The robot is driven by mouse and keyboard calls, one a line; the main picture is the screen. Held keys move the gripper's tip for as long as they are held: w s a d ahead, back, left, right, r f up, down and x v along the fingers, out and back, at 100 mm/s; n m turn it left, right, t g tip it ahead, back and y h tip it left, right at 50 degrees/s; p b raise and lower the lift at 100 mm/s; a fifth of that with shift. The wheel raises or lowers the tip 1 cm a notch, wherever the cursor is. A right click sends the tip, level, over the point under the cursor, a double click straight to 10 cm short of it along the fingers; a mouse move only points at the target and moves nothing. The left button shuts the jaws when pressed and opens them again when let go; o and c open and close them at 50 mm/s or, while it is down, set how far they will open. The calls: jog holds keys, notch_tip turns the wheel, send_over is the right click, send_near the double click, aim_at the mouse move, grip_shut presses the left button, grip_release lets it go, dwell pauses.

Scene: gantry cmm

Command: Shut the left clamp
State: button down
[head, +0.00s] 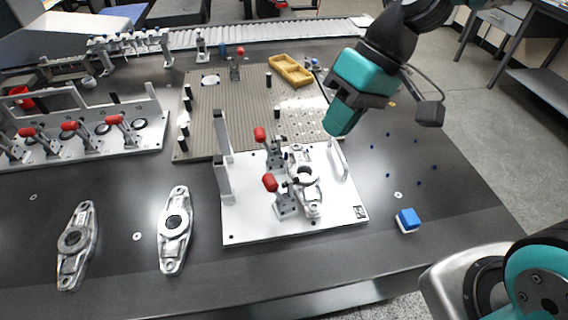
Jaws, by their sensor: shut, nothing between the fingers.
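A white fixture plate (250,222) stands on the dark table and bears two toggle clamps with red handle tips. The far clamp (273,154) and the near clamp (286,204) both stand left of a metal casting (304,176) seated on the plate. Both red tips are raised and lean left. Which one is called the left clamp, and whether their arms press on the casting, I cannot tell. My gripper (337,126) is shut and empty. It appears above and to the right of the far clamp, apart from both handles, and hides a little of the plate's back right.
Two loose castings (174,230) (75,246) lie on the table at left. Another fixture (95,145) with several red-handled clamps stands behind them. A pegged grid plate (225,110) with a yellow tray (290,70) lies behind. A blue button (408,219) sits at right.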

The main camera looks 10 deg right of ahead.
jog(key=w+d+f+m+y, duration=0.2)
jog(key=w+d+f, duration=0.1)
jog(key=w+f, duration=0.6)
jog(key=p, duration=0.1)
send_near(276, 190)
notch_tip(276, 190, down, 5)
jog(key=w, duration=0.3)
jog(key=shift+s+a+g+p, duration=0.2)
jog(key=shift+s+a, duration=0.05)
jog(key=shift+a, duration=0.3)
jog(key=shift+s+a+g+p, duration=0.15)
jog(key=shift+s+a+g, duration=0.1)
jog(key=shift+a, duration=0.3)
jog(key=shift+s+a+f, duration=0.15)
jog(key=shift+a+f, duration=0.15)
jog(key=shift+a, duration=0.35)
